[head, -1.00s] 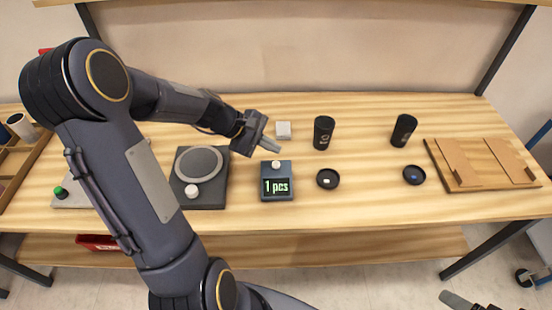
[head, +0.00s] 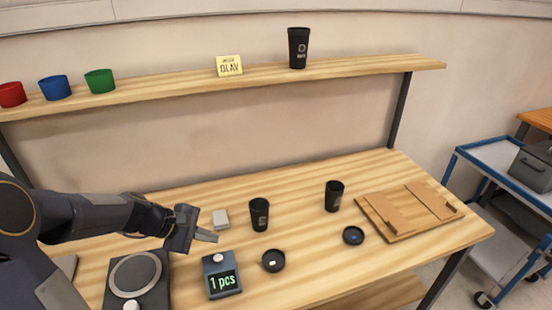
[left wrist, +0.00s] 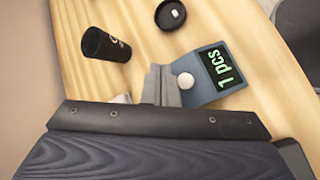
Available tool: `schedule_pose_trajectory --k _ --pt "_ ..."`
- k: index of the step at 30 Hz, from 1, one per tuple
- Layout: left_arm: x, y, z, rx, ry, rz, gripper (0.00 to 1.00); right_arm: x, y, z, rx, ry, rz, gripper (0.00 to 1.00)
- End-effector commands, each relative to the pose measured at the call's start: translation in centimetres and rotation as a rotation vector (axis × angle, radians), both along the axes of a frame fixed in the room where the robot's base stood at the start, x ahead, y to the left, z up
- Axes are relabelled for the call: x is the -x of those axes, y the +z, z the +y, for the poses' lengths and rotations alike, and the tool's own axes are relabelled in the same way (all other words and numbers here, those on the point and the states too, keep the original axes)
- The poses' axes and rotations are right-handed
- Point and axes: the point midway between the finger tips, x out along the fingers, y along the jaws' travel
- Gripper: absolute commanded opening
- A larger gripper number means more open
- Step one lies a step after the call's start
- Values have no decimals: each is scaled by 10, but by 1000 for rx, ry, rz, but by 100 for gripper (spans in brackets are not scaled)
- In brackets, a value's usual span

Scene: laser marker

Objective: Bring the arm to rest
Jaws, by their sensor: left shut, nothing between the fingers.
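My left gripper (head: 205,236) is shut and empty. It hangs over the workbench (head: 310,260), just above and left of the counter box (head: 222,280) in the head view. That box has a white button and a display reading "1 pcs". In the left wrist view the shut fingers (left wrist: 161,86) point toward the counter box (left wrist: 208,75), with a black tumbler (left wrist: 104,44) to their left. I cannot tell whether the fingertips touch anything. My left arm comes in from the left edge, its elbow bent. My right gripper is not in view.
Two black tumblers (head: 259,215) (head: 334,196) and two round black lids (head: 273,260) (head: 353,235) stand on the bench. A small white block (head: 220,219) lies by the gripper. A round-plate device (head: 136,277) is at left, a wooden board (head: 408,212) at right. A shelf (head: 190,84) runs above.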

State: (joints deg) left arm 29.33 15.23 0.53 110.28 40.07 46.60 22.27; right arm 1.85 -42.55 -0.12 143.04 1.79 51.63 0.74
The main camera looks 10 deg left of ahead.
Motion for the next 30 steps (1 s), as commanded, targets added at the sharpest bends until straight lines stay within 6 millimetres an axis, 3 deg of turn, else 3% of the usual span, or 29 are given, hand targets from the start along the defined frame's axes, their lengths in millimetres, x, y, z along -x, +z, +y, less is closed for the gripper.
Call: schedule_pose_trajectory --k 5,8,12,15,19,24,30 --pt "18 24 -16 -74 -98 -60 0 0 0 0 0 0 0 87" --pt "49 51 -36 -188 -247 -148 0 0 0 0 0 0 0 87" --pt "108 79 -64 -397 -495 -299 0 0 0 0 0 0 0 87" --pt "148 85 -76 -542 -656 -400 0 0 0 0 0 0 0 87" --pt "187 83 -83 -699 -813 -503 0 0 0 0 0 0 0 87" --pt "211 75 -84 -817 -921 -572 0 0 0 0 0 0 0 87" --pt "215 74 -84 -838 -938 -582 0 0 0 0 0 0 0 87"
